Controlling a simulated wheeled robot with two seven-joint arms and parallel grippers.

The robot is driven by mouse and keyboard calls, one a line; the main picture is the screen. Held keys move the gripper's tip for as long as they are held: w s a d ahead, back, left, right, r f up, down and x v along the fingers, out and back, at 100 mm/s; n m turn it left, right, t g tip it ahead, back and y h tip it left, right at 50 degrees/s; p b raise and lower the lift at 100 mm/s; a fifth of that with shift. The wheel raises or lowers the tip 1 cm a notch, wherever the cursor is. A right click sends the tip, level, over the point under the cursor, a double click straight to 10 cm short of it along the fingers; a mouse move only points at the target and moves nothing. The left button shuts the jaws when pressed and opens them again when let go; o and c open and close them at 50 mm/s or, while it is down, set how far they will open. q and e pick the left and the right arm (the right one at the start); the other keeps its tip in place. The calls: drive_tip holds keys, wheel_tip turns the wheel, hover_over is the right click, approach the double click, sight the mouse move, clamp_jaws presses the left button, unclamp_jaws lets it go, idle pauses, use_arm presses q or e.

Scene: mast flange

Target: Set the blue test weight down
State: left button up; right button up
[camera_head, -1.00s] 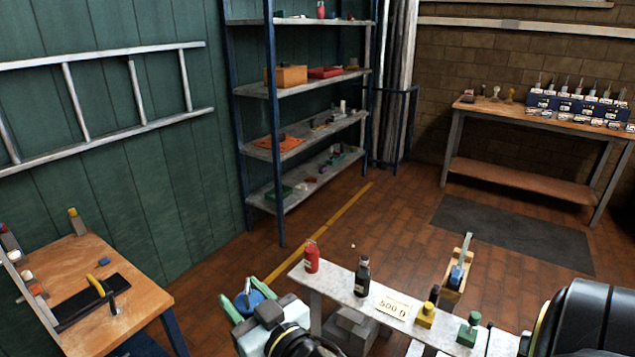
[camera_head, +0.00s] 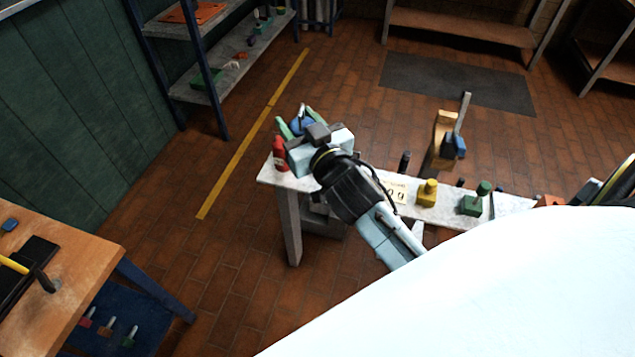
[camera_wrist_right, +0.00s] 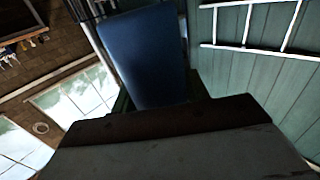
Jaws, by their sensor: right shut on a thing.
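The blue test weight (camera_head: 301,125) is between the green fingertips of my right gripper (camera_head: 298,123), which is shut on it. Only part of the weight shows behind the dark gripper body. In the right wrist view the weight (camera_wrist_right: 145,55) is a large blue face beyond the gripper. In the head view they appear at the far left end of the narrow grey bench (camera_head: 270,180); I cannot tell the height or whether the weight is over the top. A yellow weight (camera_head: 427,193) and a green weight (camera_head: 474,201) stand on the bench. My left gripper is not in view.
A label card (camera_head: 398,192) lies on the bench. A wooden table (camera_head: 75,275) is at lower left, with open floor between.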

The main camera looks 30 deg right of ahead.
drive_tip(key=w+d+f+m+h+b, duration=0.1)
drive_tip(key=w+d+f+b, duration=0.2)
drive_tip(key=d+f+b, duration=0.3)
drive_tip(key=w+d+f+m+h+b, duration=0.1)
drive_tip(key=w+d+f+h+b, duration=0.1)
drive_tip(key=w+d+f+b, duration=0.4)
drive_tip(key=shift+g, duration=0.3)
drive_tip(key=f+b, duration=0.2)
drive_tip(key=f, duration=0.1)
drive_tip(key=s+a+f+b, duration=0.1)
drive_tip(key=f+b, duration=0.1)
drive_tip(key=f, duration=0.2)
drive_tip(key=s+a+f+b, duration=0.1)
drive_tip(key=f+b, duration=0.2)
drive_tip(key=f, duration=0.1)
drive_tip(key=shift+a+f, duration=0.1)
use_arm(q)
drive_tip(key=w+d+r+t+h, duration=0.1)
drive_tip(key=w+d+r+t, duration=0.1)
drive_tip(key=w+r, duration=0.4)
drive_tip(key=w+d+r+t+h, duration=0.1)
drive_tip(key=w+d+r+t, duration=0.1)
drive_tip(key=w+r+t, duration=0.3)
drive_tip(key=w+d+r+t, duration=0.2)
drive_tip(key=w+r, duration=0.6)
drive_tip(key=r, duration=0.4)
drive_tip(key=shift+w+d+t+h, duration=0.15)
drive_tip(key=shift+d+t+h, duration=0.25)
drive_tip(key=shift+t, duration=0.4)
